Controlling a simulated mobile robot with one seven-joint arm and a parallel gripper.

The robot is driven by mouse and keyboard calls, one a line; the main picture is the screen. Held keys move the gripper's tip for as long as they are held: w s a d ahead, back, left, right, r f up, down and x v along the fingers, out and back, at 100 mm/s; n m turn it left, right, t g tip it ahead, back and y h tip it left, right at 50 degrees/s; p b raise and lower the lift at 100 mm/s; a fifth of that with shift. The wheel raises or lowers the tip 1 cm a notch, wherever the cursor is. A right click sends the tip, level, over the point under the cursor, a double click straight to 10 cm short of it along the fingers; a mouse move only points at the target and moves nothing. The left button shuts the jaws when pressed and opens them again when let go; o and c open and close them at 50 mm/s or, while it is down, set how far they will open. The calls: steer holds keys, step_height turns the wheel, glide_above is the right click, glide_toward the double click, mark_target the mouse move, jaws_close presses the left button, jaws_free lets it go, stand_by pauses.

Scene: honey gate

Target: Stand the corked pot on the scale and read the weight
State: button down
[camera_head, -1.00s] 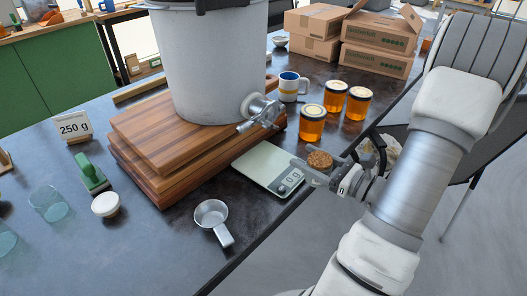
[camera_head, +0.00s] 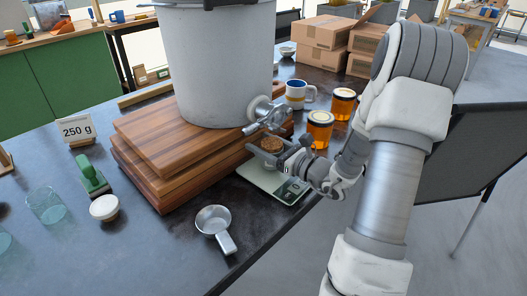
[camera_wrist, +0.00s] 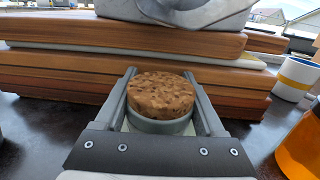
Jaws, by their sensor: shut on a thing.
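The corked pot shows as a speckled brown cork (camera_head: 272,145) in the head view. In the wrist view the cork (camera_wrist: 161,95) sits on a grey-green rim (camera_wrist: 160,125) between my two fingers. My gripper (camera_head: 268,152), also in the wrist view (camera_wrist: 160,105), is shut on the pot, which looks upright. The pale flat scale (camera_head: 262,178) lies on the dark table, with the pot and gripper over its back part. I cannot tell whether the pot touches the plate. The display (camera_head: 291,191) is too small to read; the pot's lower body is hidden.
Stacked wooden boards (camera_head: 165,150) carry a large grey bucket (camera_head: 215,65) with a metal tap (camera_head: 265,115) close behind my gripper. Honey jars (camera_head: 319,130) and a mug (camera_head: 296,94) stand right of it. A metal scoop (camera_head: 214,221) lies in front left.

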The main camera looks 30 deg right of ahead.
steer(key=shift+f, duration=0.6)
steer(key=shift+f, duration=0.15)
jaws_free()
steer(key=shift+s+d, duration=0.15)
steer(key=shift+s, duration=0.05)
steer(key=p+v, duration=0.3)
steer(key=v, duration=0.8)
steer(key=shift+s, duration=0.3)
